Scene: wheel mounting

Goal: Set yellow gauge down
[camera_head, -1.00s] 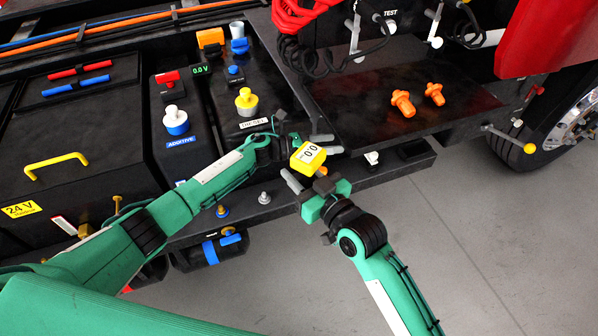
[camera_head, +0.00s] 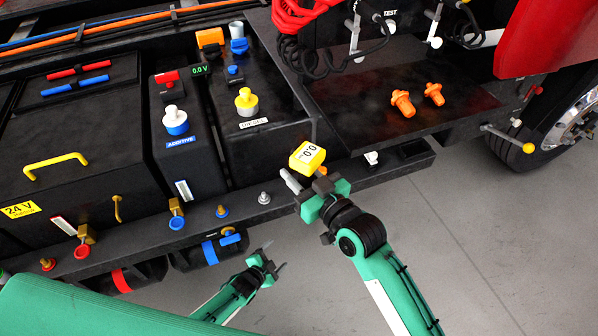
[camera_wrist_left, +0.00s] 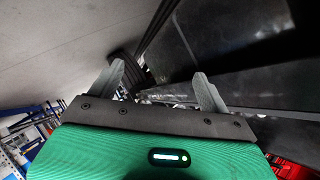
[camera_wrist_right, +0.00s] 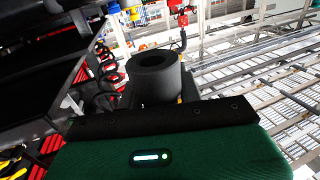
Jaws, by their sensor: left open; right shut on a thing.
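The yellow gauge (camera_head: 307,156) has a white face that reads 0.0. It is held up in front of the truck's side ledge, just left of the dark flat deck. My right gripper (camera_head: 316,184) is shut on the gauge, low on its body. In the right wrist view a black, hollow cylindrical part (camera_wrist_right: 155,75) stands between the fingers; the yellow body is mostly hidden there. My left gripper (camera_head: 266,263) is open and empty, low over the grey floor in front of the ledge. Its two bare fingers show apart in the left wrist view (camera_wrist_left: 162,88).
The dark flat deck (camera_head: 350,110) bears two orange plugs (camera_head: 403,103) at its right and has free room at its left. Tanks with a blue-and-white cap (camera_head: 175,120) and a yellow cap (camera_head: 246,101) stand left of it. A wheel (camera_head: 570,125) is at the right.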

